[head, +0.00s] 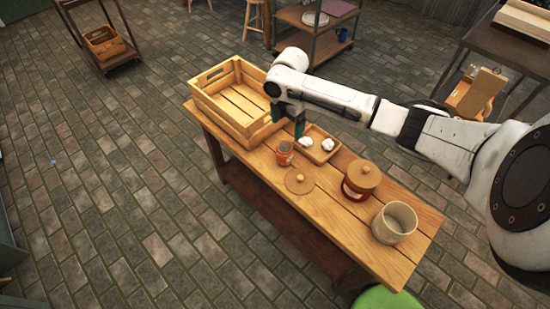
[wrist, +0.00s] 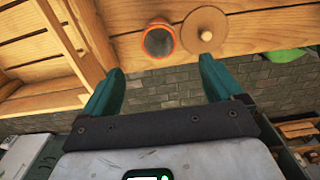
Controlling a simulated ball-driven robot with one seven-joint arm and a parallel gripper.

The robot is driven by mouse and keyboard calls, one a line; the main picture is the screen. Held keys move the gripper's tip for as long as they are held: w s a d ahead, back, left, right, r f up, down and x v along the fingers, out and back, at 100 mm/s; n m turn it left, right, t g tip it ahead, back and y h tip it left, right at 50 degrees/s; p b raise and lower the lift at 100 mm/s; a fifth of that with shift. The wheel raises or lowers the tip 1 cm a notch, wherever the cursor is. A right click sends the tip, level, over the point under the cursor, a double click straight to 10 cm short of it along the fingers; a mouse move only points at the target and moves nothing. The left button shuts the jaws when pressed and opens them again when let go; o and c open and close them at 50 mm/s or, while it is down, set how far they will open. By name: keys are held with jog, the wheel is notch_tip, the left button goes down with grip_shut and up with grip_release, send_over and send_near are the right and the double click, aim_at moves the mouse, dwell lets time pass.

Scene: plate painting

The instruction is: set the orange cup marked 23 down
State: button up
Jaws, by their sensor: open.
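The orange cup (head: 285,153) stands upright on the wooden table, just in front of the crate's near corner. In the wrist view the cup (wrist: 159,40) shows its open rim and dark inside; the number 23 cannot be read. My gripper (head: 297,124) is above the table, behind the cup in the head view. In the wrist view my gripper (wrist: 162,85) has its two teal fingers wide apart with nothing between them. The cup lies beyond the fingertips, apart from them.
A round wooden lid (head: 300,180) lies close beside the cup. A small tray (head: 322,154) with white lumps, a lidded red jar (head: 359,187) and a beige pot (head: 391,231) share the table. A large wooden crate (head: 215,109) fills its far end.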

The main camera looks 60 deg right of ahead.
aim_at(285, 144)
notch_tip(285, 144, down, 11)
jog(key=shift+w+r, duration=0.15)
jog(key=shift+a, duration=0.1)
dwell(0.3)
jog(key=c, duration=1.6)
grip_shut()
jog(key=shift+r+p, duration=0.15)
jog(key=shift+p, duration=0.15)
